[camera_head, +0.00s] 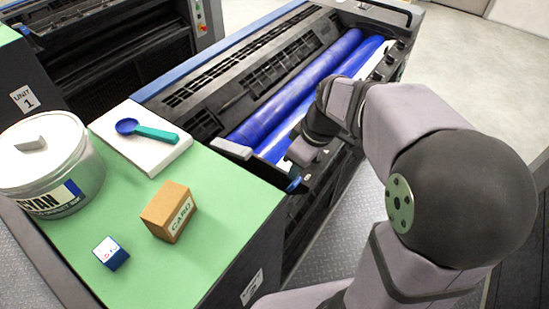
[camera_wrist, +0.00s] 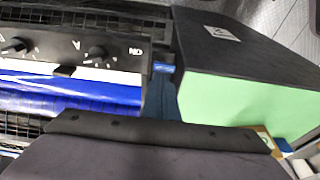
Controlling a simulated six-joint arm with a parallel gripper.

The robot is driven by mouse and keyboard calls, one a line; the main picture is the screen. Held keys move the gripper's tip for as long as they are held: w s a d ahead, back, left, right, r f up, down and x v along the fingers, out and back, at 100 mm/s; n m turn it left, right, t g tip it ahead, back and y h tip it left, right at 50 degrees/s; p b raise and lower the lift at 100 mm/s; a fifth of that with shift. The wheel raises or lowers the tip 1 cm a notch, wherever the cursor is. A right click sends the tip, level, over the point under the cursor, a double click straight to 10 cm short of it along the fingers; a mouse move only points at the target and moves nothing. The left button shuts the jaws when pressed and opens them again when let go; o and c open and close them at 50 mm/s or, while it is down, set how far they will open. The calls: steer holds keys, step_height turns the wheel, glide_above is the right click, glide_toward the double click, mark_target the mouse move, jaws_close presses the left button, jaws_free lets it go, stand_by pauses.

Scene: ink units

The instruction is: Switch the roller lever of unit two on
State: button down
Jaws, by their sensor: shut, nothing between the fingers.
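Unit two is the near press with blue rollers (camera_head: 300,85); its label plate (camera_head: 252,287) is on the side of the green-topped cabinet. My gripper (camera_head: 293,184) is shut and empty, low over the front panel near the rollers' near end. In the wrist view my fingers (camera_wrist: 164,80) reach beside the panel, just right of an upside-down "ON" mark (camera_wrist: 135,51). Dark knobs (camera_wrist: 97,53) with white tick marks show left of it. I cannot clearly pick out the roller lever or its position; my gripper may hide it. Contact cannot be told.
The green top (camera_head: 225,225) carries a cyan ink tin (camera_head: 50,170), a white pad (camera_head: 120,153) with a blue-green spoon (camera_head: 150,132), a card box (camera_head: 169,211) and a small blue cube (camera_head: 111,253). Unit one (camera_head: 110,50) stands behind left. Open floor (camera_head: 470,60) lies at right.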

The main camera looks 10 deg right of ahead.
steer(key=s+d+r+p, duration=0.4)
steer(key=r, duration=0.3)
steer(key=shift+s+d+r+p, duration=0.15)
steer(key=shift+s+d+p, duration=0.15)
steer(key=shift+s+p, duration=0.05)
